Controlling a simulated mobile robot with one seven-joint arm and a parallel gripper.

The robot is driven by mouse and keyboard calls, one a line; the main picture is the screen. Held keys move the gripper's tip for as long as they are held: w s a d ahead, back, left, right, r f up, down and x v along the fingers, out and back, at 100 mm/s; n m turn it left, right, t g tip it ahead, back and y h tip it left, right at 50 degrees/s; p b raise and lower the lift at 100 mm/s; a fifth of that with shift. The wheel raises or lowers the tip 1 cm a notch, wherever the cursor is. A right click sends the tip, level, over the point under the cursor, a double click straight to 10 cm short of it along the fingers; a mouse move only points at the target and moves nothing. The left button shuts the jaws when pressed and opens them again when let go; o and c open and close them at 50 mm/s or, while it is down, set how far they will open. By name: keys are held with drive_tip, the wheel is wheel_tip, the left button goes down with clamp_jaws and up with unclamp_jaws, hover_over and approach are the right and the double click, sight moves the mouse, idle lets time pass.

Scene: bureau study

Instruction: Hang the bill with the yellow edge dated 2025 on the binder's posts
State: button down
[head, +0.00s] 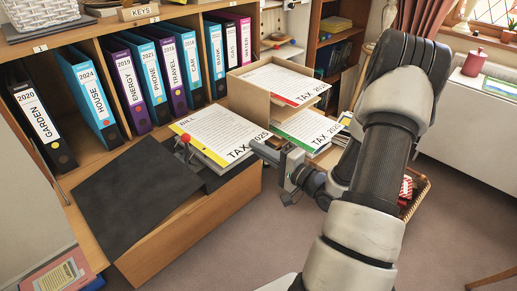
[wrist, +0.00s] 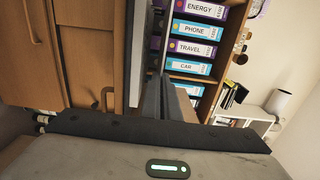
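The bill (head: 218,130) is a white sheet with a yellow edge on its left, marked TAX 2025. It is over the right part of the open dark binder (head: 135,190), above other paper. A red-knobbed part (head: 185,139) of the binder stands by the yellow edge; I cannot tell whether the bill is on the posts. My gripper (head: 262,152) is at the bill's right edge. In the wrist view its dark fingers (wrist: 166,100) are close together, with a thin pale line running in between, seemingly the bill edge-on.
A tray with red-edged (head: 290,82) and green-edged (head: 308,128) sheets stands right of the bill. Upright binders (head: 165,75) line the shelf behind. A basket (head: 418,190) is beyond my arm. The floor in front is clear.

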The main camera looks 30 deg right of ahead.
drive_tip(key=shift+f, duration=0.85)
idle(1.0)
drive_tip(key=c, duration=2.3)
unclamp_jaws()
drive_tip(key=shift+s+d, duration=0.1)
drive_tip(key=shift+s, duration=0.1)
drive_tip(key=shift+v, duration=1.55)
drive_tip(key=shift+o, duration=1.3)
